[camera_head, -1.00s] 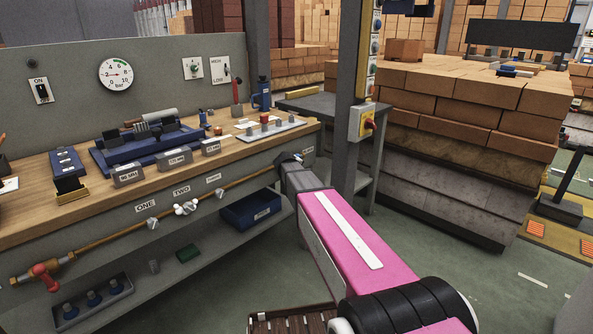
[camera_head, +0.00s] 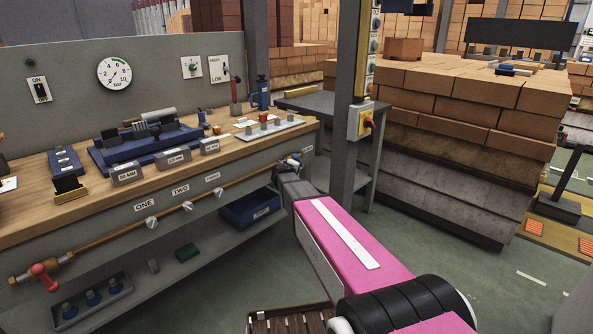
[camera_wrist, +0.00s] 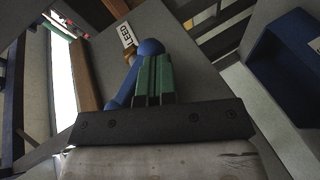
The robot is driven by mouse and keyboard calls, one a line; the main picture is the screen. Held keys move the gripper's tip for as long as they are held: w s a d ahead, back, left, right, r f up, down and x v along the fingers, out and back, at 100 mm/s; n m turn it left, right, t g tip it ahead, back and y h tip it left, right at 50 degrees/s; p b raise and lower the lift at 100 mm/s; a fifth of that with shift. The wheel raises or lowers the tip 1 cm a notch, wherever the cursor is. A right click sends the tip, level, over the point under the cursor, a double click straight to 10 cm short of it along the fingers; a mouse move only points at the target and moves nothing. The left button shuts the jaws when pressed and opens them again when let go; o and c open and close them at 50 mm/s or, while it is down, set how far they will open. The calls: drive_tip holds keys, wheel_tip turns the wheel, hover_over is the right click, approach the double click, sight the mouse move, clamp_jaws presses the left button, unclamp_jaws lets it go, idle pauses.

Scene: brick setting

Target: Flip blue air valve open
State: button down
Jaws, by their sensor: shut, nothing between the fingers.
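The blue air valve (camera_head: 295,161) is at the right end of the brass pipe, low on the bench front, and is partly hidden by my gripper in the head view. In the wrist view its rounded blue handle (camera_wrist: 149,47) shows just beyond the green fingertips, with a blue part running down along their left side. My gripper (camera_wrist: 154,62) is shut and looks very close to the handle; I cannot tell whether it touches. A white label ending in "EED" (camera_wrist: 128,36) is behind the valve.
A red valve handle (camera_head: 43,277) is at the pipe's left end. A blue bin (camera_head: 250,208) sits on the shelf below. A pressure gauge (camera_head: 114,73) is on the panel. A grey post (camera_head: 348,100) stands right of the bench.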

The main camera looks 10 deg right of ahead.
drive_tip(key=shift+w+d+f+n+t+h, duration=0.15)
drive_tip(key=shift+w+d+n+t+h, duration=0.15)
drive_tip(key=shift+t+h, duration=0.45)
drive_tip(key=shift+w+d+f+n+t+h, duration=0.15)
drive_tip(key=shift+n+t+h, duration=0.35)
drive_tip(key=shift+t, duration=0.35)
drive_tip(key=shift+w+d+n+t+h, duration=0.1)
drive_tip(key=shift+d+n+t+h, duration=0.2)
drive_tip(key=shift+t, duration=0.4)
drive_tip(key=shift+w+d+n+t+h, duration=0.1)
drive_tip(key=shift+n+t+h, duration=0.25)
drive_tip(key=shift+t, duration=0.35)
drive_tip(key=shift+w+d+n+t+h, duration=0.15)
drive_tip(key=shift+n+t+h, duration=0.2)
drive_tip(key=shift+t, duration=0.35)
idle(0.7)
drive_tip(key=shift+s, duration=0.15)
idle(0.4)
drive_tip(key=v, duration=1)
drive_tip(key=shift+s+a+f, duration=0.15)
drive_tip(key=shift+s+f, duration=0.05)
drive_tip(key=shift+s, duration=0.05)
